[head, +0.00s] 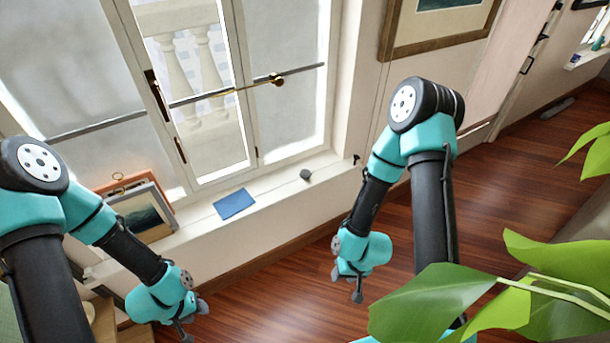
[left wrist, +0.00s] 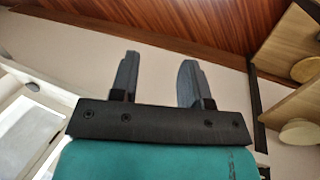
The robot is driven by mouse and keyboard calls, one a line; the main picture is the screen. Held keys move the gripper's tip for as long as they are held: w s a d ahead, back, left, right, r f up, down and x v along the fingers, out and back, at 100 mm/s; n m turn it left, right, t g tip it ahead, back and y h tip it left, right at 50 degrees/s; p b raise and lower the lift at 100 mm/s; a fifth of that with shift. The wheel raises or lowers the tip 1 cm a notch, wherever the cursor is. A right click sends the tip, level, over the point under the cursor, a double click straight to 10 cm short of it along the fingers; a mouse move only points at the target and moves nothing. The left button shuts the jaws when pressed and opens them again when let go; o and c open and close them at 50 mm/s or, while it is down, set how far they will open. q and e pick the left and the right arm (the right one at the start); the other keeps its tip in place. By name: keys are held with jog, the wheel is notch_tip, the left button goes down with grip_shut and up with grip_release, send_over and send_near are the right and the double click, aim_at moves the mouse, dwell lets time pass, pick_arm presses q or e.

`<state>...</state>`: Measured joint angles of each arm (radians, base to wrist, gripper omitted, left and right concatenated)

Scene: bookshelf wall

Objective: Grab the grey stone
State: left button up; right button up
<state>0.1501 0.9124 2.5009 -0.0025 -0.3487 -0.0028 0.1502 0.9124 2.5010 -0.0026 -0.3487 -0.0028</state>
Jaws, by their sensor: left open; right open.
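The grey stone (head: 306,174) is a small dark grey lump on the white window sill, to the right of a blue sheet. It is not in the left wrist view. My left gripper (head: 194,322) is at the lower left of the head view, below the sill and well away from the stone. In the left wrist view my left gripper (left wrist: 158,82) shows two dark fingers apart with nothing between them. My right gripper (head: 346,284) hangs below and to the right of the stone, apart from it; it is open.
The blue sheet (head: 233,204) lies flat on the window sill (head: 270,192). A framed picture (head: 140,215) leans at the sill's left end. Large green leaves (head: 430,300) fill the lower right. The wooden floor (head: 290,300) is clear below the sill.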

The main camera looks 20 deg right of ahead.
pick_arm(q)
jog(key=shift+o, duration=0.2)
jog(key=o, duration=0.8)
jog(key=shift+o, duration=0.2)
